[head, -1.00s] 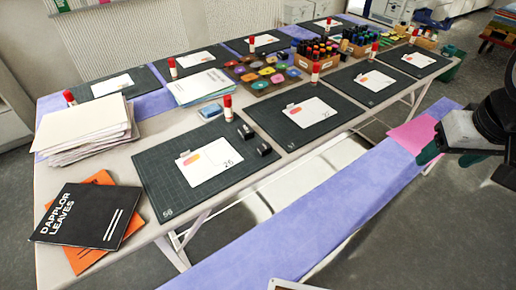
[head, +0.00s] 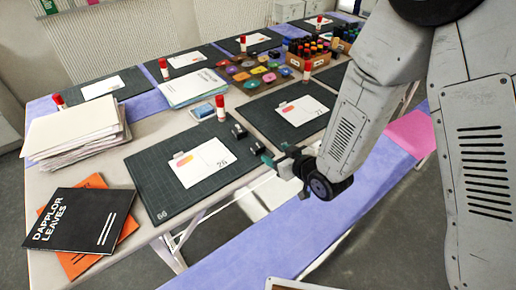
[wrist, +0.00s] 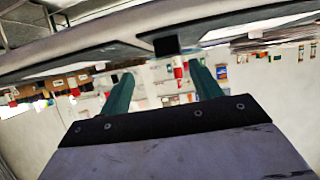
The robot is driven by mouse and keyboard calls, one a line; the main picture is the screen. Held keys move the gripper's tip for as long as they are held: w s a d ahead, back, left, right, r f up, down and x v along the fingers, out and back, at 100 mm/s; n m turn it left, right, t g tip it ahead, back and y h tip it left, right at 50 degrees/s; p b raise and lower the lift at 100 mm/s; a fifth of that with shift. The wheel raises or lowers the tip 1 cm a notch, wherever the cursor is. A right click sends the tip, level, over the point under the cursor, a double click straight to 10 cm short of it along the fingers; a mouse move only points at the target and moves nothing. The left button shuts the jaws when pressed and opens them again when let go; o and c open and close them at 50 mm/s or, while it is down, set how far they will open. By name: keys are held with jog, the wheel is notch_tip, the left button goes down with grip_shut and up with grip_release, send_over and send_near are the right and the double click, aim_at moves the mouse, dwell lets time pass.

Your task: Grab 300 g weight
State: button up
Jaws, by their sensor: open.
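Two small black blocks, which look like weights, stand at the right edge of the nearest dark mat (head: 170,195). One black block (head: 238,130) is farther back; the other black block (head: 257,147) is nearer my gripper. No mass marking is readable on either, so I cannot tell which is 300 g. My gripper (head: 274,154) is open and empty, just right of the nearer block at the table's front edge. In the wrist view a black block (wrist: 166,45) shows beyond and between the two spread teal fingers (wrist: 164,78), apart from them.
A white card (head: 203,163) lies on the mat. A red-capped glue stick (head: 221,108) and a blue-white box (head: 203,111) stand behind the blocks. Another dark mat (head: 262,120) lies right of them. A purple bench (head: 290,240) runs along the front.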

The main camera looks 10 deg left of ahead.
aim_at(261, 148)
jog(key=shift+y, duration=0.3)
jog(key=x, duration=0.8)
jog(key=shift+s+a, duration=0.25)
jog(key=shift+a, duration=0.2)
jog(key=c, duration=1.3)
